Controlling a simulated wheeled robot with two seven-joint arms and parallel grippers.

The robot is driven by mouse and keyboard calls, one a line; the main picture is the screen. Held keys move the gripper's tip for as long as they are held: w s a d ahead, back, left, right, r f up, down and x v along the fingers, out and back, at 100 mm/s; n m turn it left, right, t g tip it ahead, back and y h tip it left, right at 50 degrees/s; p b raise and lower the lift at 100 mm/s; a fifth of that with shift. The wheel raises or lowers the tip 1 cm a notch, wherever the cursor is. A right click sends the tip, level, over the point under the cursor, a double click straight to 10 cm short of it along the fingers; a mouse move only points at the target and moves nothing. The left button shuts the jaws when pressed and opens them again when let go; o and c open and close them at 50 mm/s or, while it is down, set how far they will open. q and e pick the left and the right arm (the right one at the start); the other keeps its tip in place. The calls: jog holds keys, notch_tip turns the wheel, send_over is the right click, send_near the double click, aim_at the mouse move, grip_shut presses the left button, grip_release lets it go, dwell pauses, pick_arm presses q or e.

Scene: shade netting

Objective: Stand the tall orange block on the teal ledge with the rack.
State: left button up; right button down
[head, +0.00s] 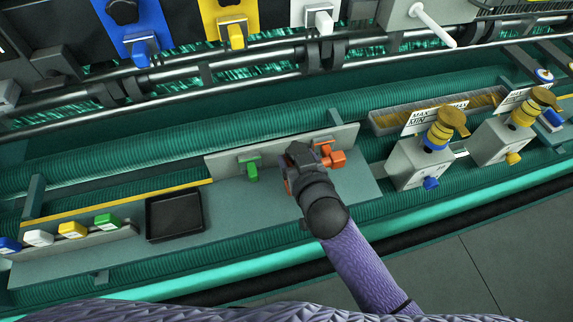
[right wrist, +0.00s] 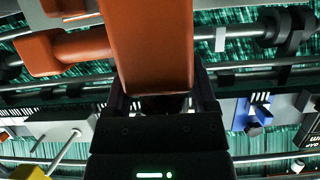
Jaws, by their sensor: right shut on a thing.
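My right gripper (head: 298,160) is over the right part of the grey-teal ledge (head: 235,215) in the head view. It is shut on the tall orange block (right wrist: 150,45), which fills the space between the fingers in the right wrist view. In the head view the gripper hides most of the block. Orange knob-like parts (head: 332,157) show just right of the gripper; I cannot tell if they join the block. A low rack (head: 105,238) with blue, white, yellow and green blocks sits at the ledge's left end. My left gripper is not in view.
A black tray (head: 174,215) lies on the ledge right of the rack. A green knobbed piece (head: 250,166) stands by the upright back plate (head: 225,163). Grey boxes with yellow tops (head: 410,163) stand at right. Bare ledge lies between tray and gripper.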

notch_tip(320, 180, down, 4)
jog(key=shift+r+b, duration=0.15)
jog(key=shift+b, duration=0.35)
grip_release()
